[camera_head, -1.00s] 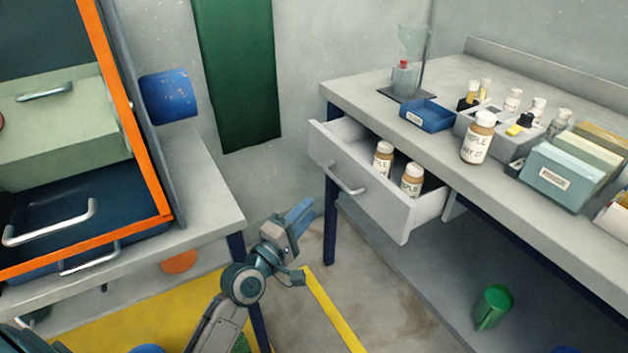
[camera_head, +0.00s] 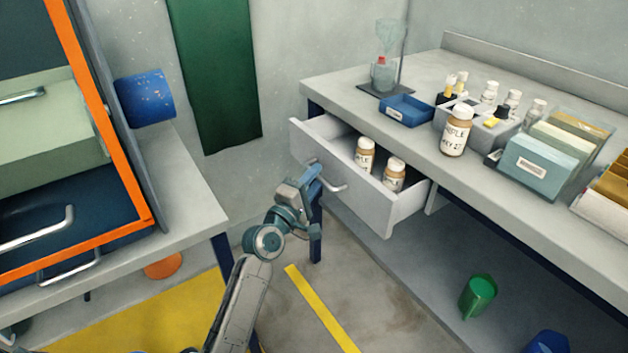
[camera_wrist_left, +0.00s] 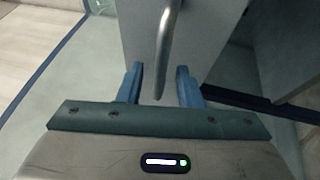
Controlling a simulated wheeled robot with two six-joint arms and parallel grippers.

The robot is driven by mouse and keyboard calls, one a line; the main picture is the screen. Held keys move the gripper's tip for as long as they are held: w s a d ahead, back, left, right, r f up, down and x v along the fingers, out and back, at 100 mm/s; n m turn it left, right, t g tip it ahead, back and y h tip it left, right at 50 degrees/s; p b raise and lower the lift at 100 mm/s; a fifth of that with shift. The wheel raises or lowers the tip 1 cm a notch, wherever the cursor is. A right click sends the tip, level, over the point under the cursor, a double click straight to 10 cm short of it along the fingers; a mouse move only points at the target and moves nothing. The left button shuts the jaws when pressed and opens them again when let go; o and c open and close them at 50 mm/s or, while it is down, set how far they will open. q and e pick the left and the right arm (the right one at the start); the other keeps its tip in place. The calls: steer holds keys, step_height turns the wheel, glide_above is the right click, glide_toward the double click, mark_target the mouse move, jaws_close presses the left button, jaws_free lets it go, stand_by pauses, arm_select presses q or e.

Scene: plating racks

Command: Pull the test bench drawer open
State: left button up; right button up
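The test bench drawer (camera_head: 345,190) hangs open under the right bench, with two labelled sample bottles (camera_head: 394,173) inside. Its curved metal handle (camera_head: 330,180) is on the front panel. My left gripper (camera_head: 313,176) is at the handle in the head view. In the left wrist view its two blue fingers (camera_wrist_left: 160,84) are apart, and the handle bar (camera_wrist_left: 166,45) runs down between them without either finger visibly touching it. My right gripper is not in view.
The right bench top (camera_head: 350,98) carries a blue tray (camera_head: 407,110), a large sample bottle (camera_head: 456,131) and file boxes (camera_head: 540,165). A green cup (camera_head: 478,297) is on the lower shelf. An orange-framed cabinet (camera_head: 100,120) stands at left.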

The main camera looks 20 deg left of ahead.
arm_select(q)
steer(key=shift+c, duration=0.4)
